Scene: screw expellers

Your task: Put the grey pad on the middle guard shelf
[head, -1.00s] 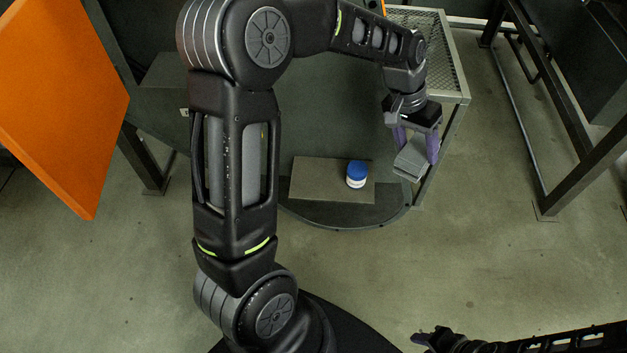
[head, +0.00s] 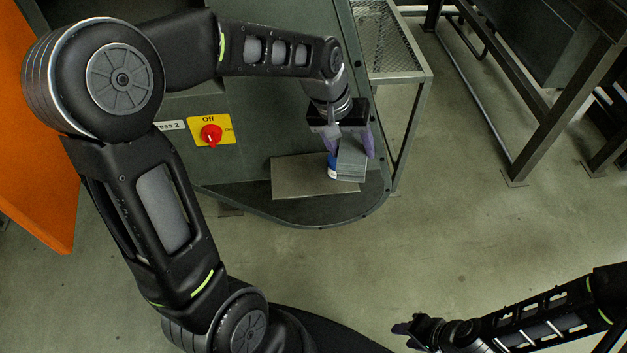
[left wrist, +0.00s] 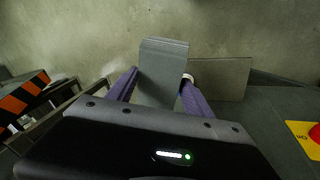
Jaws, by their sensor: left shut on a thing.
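The grey pad (head: 351,163) is a block held between the two purple fingers of my left gripper (head: 351,146). It also shows between the fingers in the left wrist view (left wrist: 162,72). The dark green guard shelf (head: 325,212) has a rounded front edge and carries a flat grey-brown board (head: 300,178). In the head view the pad overlaps the board's right end; I cannot tell its height above it. A jar with a blue side (head: 332,168) is mostly hidden behind the pad. My right gripper (head: 405,330) is at the lower right, small and dark, its jaws unclear.
A red switch on a yellow plate marked Off (head: 211,134) is on the press front, beside a label ending "ress 2". A mesh-topped stand (head: 390,45) is right of the shelf. An orange panel (head: 40,190) is at the left. The floor in front is clear.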

